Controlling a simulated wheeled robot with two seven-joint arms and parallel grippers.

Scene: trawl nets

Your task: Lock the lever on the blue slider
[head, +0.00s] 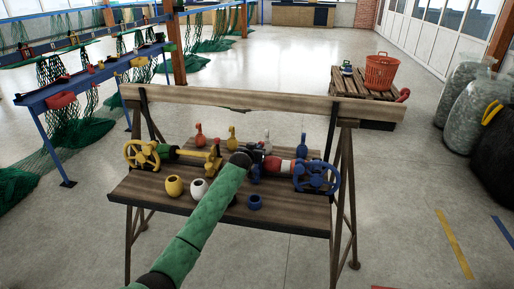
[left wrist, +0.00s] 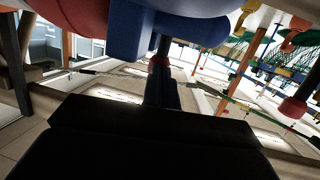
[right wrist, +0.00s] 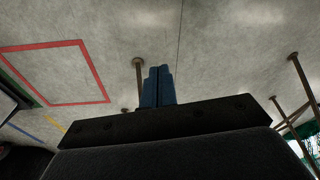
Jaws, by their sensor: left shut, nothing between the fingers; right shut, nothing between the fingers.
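On the wooden bench, a blue part (head: 257,175) that looks like the blue slider sits mid-bench, left of the red and white section (head: 277,165). It is small and partly hidden by my left gripper, and I cannot make out its lever position. My left gripper (head: 253,162) reaches in from below at the end of the green-sleeved arm. In the left wrist view its blue fingers (left wrist: 165,82) are shut and empty, just under a large blue body (left wrist: 185,22). My right gripper (right wrist: 158,85) is shut and empty, pointing at bare floor, outside the head view.
A yellow handwheel (head: 142,155) is at the bench's left and a blue handwheel (head: 316,177) at its right. A yellow cup (head: 174,186), white cup (head: 198,188) and blue cup (head: 254,202) stand along the front.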

